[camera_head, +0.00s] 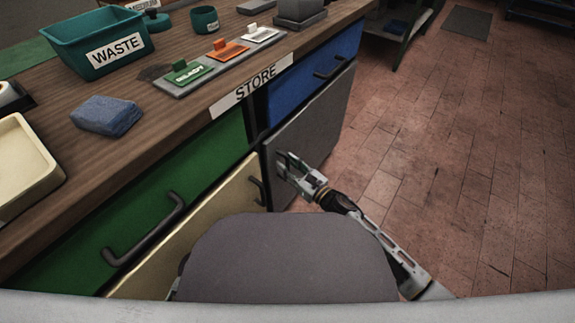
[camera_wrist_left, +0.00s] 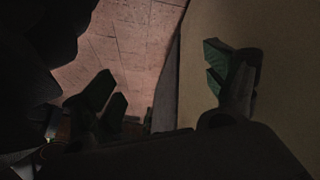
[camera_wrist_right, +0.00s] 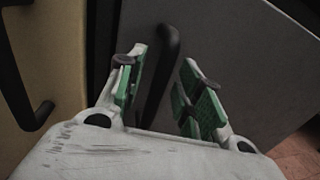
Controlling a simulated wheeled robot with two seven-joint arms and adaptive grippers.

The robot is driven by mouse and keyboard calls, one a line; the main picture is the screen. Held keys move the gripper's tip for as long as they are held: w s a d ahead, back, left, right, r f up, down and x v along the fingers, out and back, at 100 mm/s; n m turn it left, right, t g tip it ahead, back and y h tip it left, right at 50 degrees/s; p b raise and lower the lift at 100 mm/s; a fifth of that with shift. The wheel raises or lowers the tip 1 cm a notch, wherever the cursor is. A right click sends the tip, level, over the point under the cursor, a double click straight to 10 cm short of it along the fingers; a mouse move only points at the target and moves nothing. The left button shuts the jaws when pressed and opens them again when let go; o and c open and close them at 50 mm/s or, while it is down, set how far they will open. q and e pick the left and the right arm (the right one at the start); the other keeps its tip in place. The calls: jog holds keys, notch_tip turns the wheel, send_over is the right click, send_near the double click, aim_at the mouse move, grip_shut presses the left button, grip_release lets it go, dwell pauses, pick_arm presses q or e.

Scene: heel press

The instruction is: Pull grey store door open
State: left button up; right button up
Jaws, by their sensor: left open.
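The grey door (camera_head: 317,122) sits below a blue drawer front (camera_head: 312,80), under the STORE label (camera_head: 251,86). A dark strip shows along its left edge; I cannot tell whether it stands slightly ajar. My right gripper (camera_head: 285,166) is in front of the door's left part. In the right wrist view, the door's dark bar handle (camera_wrist_right: 168,45) runs between the fingers of my right gripper (camera_wrist_right: 163,92), nearer the left finger. The fingers are apart; contact is unclear. My left gripper (camera_wrist_left: 165,85) is open and empty, beside a beige panel (camera_wrist_left: 290,60). It is hidden in the head view.
A beige door (camera_head: 215,200) and green drawer (camera_head: 190,165) adjoin on the left. The bench top holds a WASTE bin (camera_head: 75,55), a blue sponge-like block (camera_head: 107,116) and a cream tray (camera_head: 55,180). The tiled floor (camera_head: 450,150) at right is clear.

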jog(key=shift+w+a, duration=0.15)
jog(key=shift+a, duration=0.05)
grip_shut()
dwell(0.3)
